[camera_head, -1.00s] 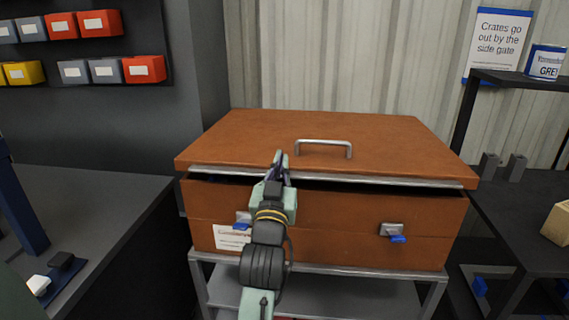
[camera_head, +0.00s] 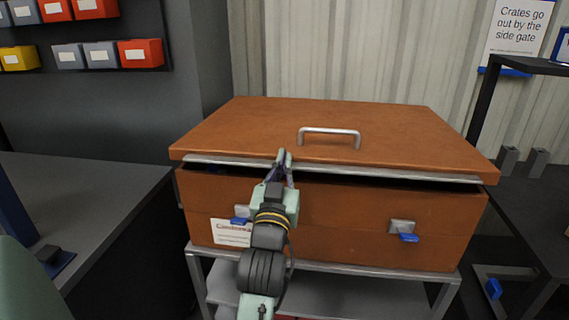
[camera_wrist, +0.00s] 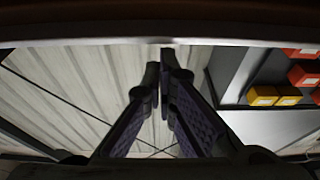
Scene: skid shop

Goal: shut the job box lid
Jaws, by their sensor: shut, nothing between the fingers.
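The orange-brown job box (camera_head: 345,222) stands on a grey metal frame. Its lid (camera_head: 250,125) is nearly down, with a dark gap under the metal front edge (camera_head: 400,173). A metal handle (camera_head: 330,131) is on top of the lid. Two latches with blue tabs, the left (camera_head: 240,215) and the right (camera_head: 403,230), are on the box front. My gripper (camera_head: 284,154) is shut and empty at the lid's front edge, left of the handle. In the wrist view, my fingertips (camera_wrist: 162,70) are close to the lid's edge strip (camera_wrist: 100,41); I cannot tell if they touch.
A dark bench (camera_head: 90,195) is on the left, below wall bins such as a red one (camera_head: 141,53). A dark shelf unit (camera_head: 535,190) stands close on the right. A corrugated wall (camera_head: 350,50) is behind the box.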

